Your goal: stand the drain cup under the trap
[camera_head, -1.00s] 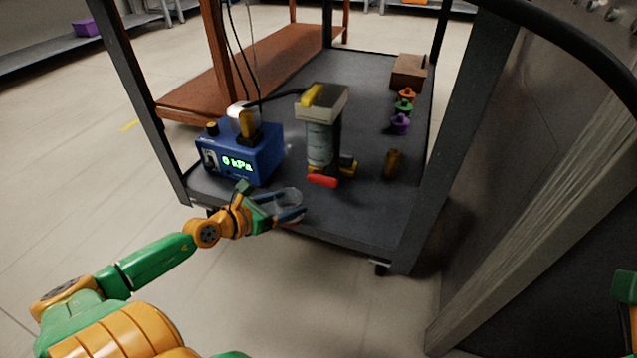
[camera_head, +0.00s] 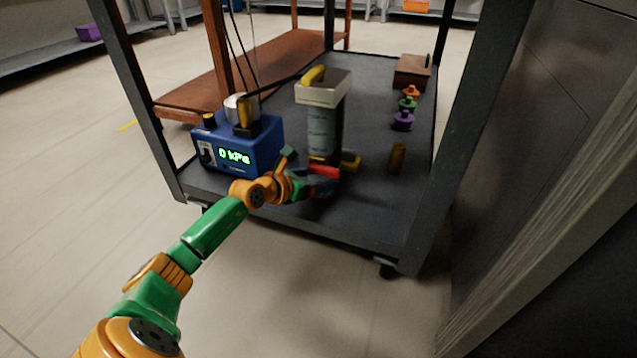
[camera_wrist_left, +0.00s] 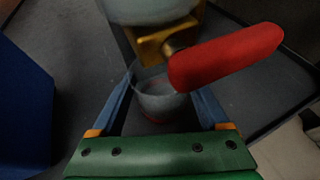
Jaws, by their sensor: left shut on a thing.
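The trap (camera_head: 323,134) is a clear upright cylinder with a grey cap on the cart's deck. At its foot are a yellow valve body (camera_wrist_left: 160,44) and a red handle (camera_head: 324,170), which also shows large in the left wrist view (camera_wrist_left: 226,57). My left gripper (camera_head: 322,184) is shut on the drain cup (camera_wrist_left: 158,106), a small clear cup with a red tint at its bottom. The cup looks upright, close by the valve, its rim partly behind the red handle.
A blue pressure box (camera_head: 238,150) reading 0 kPa stands left of the trap. Orange, green and purple knobbed pieces (camera_head: 403,121), a brown box (camera_head: 412,72) and a small brass piece (camera_head: 397,158) stand to the right. Dark cart posts flank the deck; its front right is clear.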

